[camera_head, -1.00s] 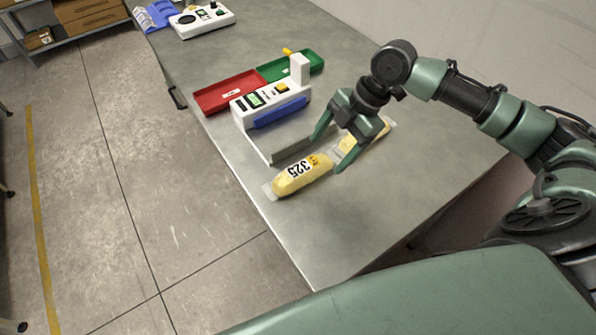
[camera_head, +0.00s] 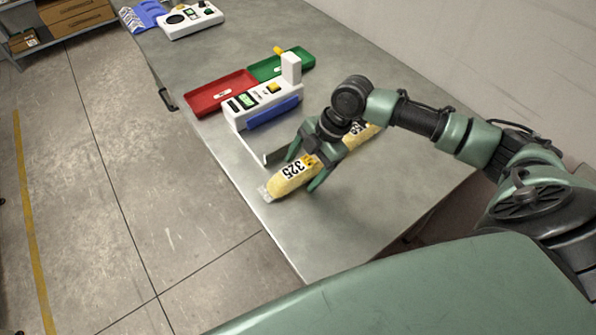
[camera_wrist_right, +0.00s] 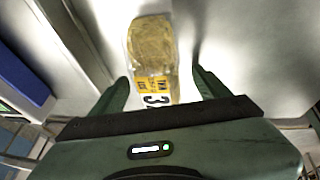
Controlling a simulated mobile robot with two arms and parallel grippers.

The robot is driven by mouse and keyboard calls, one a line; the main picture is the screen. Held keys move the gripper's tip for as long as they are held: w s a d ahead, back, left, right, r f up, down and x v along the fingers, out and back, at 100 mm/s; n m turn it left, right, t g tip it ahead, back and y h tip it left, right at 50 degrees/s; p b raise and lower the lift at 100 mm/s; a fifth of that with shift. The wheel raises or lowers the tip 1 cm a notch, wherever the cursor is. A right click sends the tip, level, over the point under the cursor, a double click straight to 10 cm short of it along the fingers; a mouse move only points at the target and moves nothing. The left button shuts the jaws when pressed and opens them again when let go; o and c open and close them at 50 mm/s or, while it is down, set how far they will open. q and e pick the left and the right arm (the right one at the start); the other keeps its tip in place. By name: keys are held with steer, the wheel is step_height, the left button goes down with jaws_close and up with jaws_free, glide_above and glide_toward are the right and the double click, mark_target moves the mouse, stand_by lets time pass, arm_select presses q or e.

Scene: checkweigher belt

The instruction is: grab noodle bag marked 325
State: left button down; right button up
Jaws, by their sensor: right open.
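The noodle bag marked 325 (camera_head: 290,178) is a yellow, clear-ended bag lying on the grey table near its front left edge. My right gripper (camera_head: 304,172) is open, with one finger on each side of this bag. In the right wrist view the bag (camera_wrist_right: 152,52) lies between and beyond the two open fingertips (camera_wrist_right: 160,85), with part of its label hidden by the gripper. A second yellow bag (camera_head: 362,131) with a dark-printed label lies behind the gripper, partly hidden by it. My left gripper is not in view.
A white checkweigher (camera_head: 262,103) with a blue side stands behind the bags. A red tray (camera_head: 221,92) and a green tray (camera_head: 281,63) lie behind it. A white device (camera_head: 192,20) is at the far end. The table's right part is clear.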

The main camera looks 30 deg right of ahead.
jaws_close()
steer(key=shift+r, duration=0.1)
